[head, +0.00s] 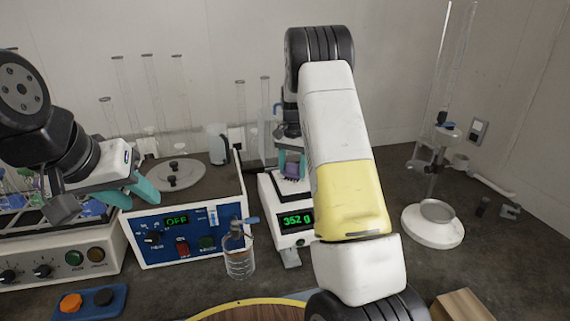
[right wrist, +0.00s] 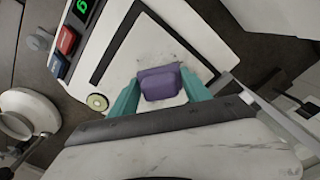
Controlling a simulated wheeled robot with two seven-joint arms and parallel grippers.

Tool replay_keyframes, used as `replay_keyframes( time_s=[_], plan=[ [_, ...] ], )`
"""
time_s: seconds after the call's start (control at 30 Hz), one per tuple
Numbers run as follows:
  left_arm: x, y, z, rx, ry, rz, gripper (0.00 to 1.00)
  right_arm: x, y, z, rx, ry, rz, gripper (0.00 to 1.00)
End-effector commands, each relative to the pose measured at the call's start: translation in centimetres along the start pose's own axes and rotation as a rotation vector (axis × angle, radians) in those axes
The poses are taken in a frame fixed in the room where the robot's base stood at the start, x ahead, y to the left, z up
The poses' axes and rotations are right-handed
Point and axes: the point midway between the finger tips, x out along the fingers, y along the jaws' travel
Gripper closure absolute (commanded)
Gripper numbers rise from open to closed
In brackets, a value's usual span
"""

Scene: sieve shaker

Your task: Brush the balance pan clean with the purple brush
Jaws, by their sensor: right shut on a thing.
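The balance (head: 283,222) stands right of the blue control box in the head view, its display reading about 352 g. Its pale pan (right wrist: 173,50) shows in the right wrist view, with some faint marks on it. The purple brush (right wrist: 160,83) is between the teal fingers of my right gripper (right wrist: 161,92), which is shut on it above the pan. The brush also shows in the head view (head: 291,168), partly hidden by my right arm. Whether its bristles touch the pan is hidden. My left gripper (head: 135,197) is at the left, near the control box; its jaw opening is unclear.
The blue control box (head: 187,232) reads OFF and has a round plate on top. A beaker (head: 239,260) stands before it. Tall glass cylinders (head: 153,95) stand behind. A white round-based stand (head: 433,225) is at the right. My right arm covers much of the centre.

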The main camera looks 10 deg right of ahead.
Motion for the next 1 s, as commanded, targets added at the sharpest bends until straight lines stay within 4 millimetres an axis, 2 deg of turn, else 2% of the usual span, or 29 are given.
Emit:
replay_keyframes(
  time_s=[0.5, 0.87, 1.0],
  plan=[
    [0.0, 0.0, 0.0, 0.0, 0.0, 0.0, 0.64, -0.1, -2.8, 2.2, -0.002, -0.001, 0.0, 0.77],
    [0.0, 0.0, 0.0, 0.0, 0.0, 0.0, 0.64, 0.0, -3.8, 0.9, 0.0, 0.0, 0.0, 0.77],
    [0.0, 0.0, 0.0, 0.0, 0.0, 0.0, 0.64, 0.0, -3.6, 0.6, 0.001, -0.001, 0.0, 0.77]
  ],
)
